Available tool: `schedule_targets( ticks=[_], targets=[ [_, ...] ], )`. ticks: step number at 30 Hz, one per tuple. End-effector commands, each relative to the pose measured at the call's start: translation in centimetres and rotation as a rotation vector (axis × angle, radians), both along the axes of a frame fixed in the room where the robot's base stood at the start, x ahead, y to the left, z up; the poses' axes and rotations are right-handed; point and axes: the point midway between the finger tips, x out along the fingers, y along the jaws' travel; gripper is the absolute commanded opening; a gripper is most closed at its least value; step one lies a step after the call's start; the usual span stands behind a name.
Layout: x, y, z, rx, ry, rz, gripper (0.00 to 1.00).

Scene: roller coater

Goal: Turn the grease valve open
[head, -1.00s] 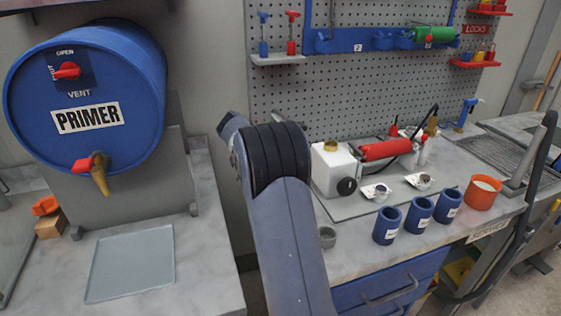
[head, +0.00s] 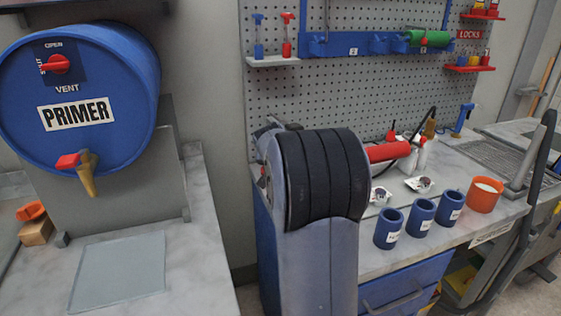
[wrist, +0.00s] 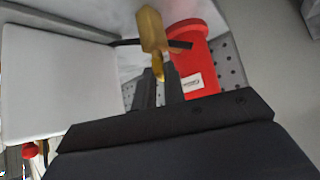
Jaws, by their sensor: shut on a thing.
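In the wrist view, my gripper (wrist: 160,80) has its two dark fingers close together, shut on the lower tip of a brass-coloured valve piece (wrist: 152,30). The piece has a wider block above and a narrow end between the fingers. A red cylinder (wrist: 193,65) with a white label lies right behind it, with a short black bar across its end. A white block (wrist: 58,85) fills the left. In the head view my arm hides my gripper and the valve; part of the red cylinder (head: 388,152) shows beside the arm.
Blue cups (head: 388,228) and an orange cup (head: 484,195) stand along the bench's front edge. Small white packets (head: 419,184) lie behind them. A perforated panel (head: 375,90) backs the bench. A blue primer drum (head: 75,95) stands at the left.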

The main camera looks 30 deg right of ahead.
Motion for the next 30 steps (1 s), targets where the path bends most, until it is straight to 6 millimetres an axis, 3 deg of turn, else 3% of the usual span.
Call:
schedule_targets(
  ticks=[12, 26, 27, 30],
  targets=[
    [-0.14, -0.19, 0.16, -0.001, 0.000, 0.105, 0.00],
    [-0.12, -0.19, 0.07, -0.001, -0.001, 0.115, 0.00],
    [-0.13, -0.20, 0.07, -0.001, -0.001, 0.115, 0.12],
    [-0.13, -0.20, 0.06, -0.001, -0.001, 0.115, 0.21]
  ],
)
